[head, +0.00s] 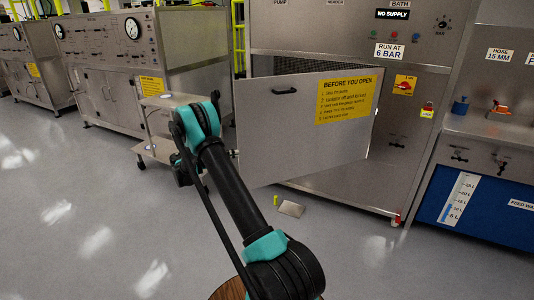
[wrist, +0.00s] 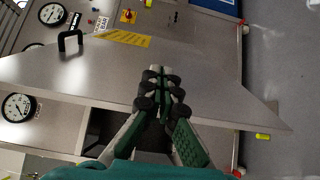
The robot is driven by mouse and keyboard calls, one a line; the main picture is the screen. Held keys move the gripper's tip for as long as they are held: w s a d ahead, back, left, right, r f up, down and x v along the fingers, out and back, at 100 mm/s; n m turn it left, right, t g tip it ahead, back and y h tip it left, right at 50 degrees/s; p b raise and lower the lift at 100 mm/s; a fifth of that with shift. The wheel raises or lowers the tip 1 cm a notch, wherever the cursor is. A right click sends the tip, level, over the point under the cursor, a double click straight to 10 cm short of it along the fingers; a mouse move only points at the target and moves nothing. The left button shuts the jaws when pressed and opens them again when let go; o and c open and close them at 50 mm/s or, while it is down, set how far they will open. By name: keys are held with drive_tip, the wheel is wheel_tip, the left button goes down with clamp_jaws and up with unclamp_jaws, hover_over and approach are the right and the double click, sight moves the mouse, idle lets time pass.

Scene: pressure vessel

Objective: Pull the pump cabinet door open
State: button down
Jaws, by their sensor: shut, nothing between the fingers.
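The pump cabinet door (head: 270,140) is a grey metal panel with a black bar handle (head: 284,91) near its upper left and a yellow "BEFORE YOU OPEN" sign (head: 345,98). It stands swung out from the cabinet, its left edge nearer me, with a gap to the interior above it. In the wrist view the door (wrist: 80,80) crosses the picture, with its handle (wrist: 70,43) at upper left. My gripper (wrist: 161,74) is shut and empty, its fingertips overlapping the door, apart from the handle. Contact cannot be told.
The dark cabinet opening (wrist: 105,130) shows below the door in the wrist view. A low cart (head: 158,150) stands left of the door. Floor at left is clear.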

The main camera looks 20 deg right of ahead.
drive_tip(key=s+d, duration=0.5)
drive_tip(key=d, duration=0.5)
drive_tip(key=shift+d, duration=0.4)
drive_tip(key=shift+s, duration=0.4)
